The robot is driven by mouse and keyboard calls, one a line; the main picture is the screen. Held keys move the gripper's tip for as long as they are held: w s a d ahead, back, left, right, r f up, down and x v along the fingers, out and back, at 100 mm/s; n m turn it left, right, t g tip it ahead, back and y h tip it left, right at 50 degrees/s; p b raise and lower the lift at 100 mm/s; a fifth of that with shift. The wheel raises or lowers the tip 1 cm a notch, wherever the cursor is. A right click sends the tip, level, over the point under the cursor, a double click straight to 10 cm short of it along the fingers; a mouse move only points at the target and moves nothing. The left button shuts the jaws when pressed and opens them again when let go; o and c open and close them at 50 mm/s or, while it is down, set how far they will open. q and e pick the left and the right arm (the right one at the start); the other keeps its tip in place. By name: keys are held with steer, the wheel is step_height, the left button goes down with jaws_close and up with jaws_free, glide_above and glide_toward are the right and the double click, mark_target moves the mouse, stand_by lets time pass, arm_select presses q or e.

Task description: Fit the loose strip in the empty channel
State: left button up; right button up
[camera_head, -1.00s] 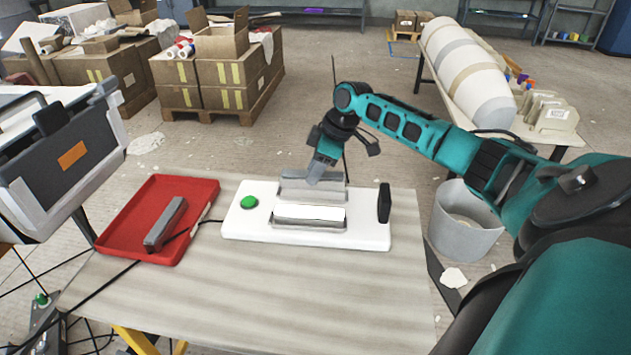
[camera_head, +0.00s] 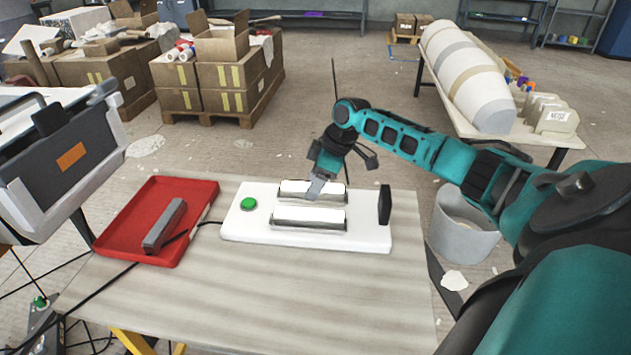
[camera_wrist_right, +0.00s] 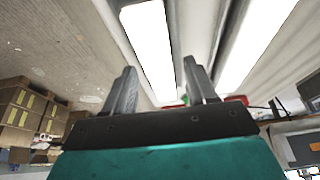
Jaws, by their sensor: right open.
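A white board (camera_head: 240,224) lies on the table with two parallel channels. The far channel (camera_head: 298,185) and the near channel (camera_head: 308,217) each show a bright white strip along the top. My right gripper (camera_head: 317,188) is at the far channel, pointing down. In the right wrist view its two fingers (camera_wrist_right: 163,88) are apart, with one bright strip (camera_wrist_right: 150,45) beyond and between them and the other strip (camera_wrist_right: 255,40) to the right. Any contact is unclear. A grey bar (camera_head: 165,224) lies in a red tray (camera_head: 198,188). My left gripper is out of view.
A green button (camera_head: 248,204) is at the board's left end and a black upright block (camera_head: 385,205) at its right end. A dark cable crosses the tray to the board. A grey bucket (camera_head: 463,235) stands right of the table. The front tabletop (camera_head: 300,300) is clear.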

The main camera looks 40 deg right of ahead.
arm_select(q)
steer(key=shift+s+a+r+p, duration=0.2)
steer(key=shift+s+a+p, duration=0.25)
steer(key=shift+p, duration=0.6)
arm_select(e)
steer(key=v, duration=1.2)
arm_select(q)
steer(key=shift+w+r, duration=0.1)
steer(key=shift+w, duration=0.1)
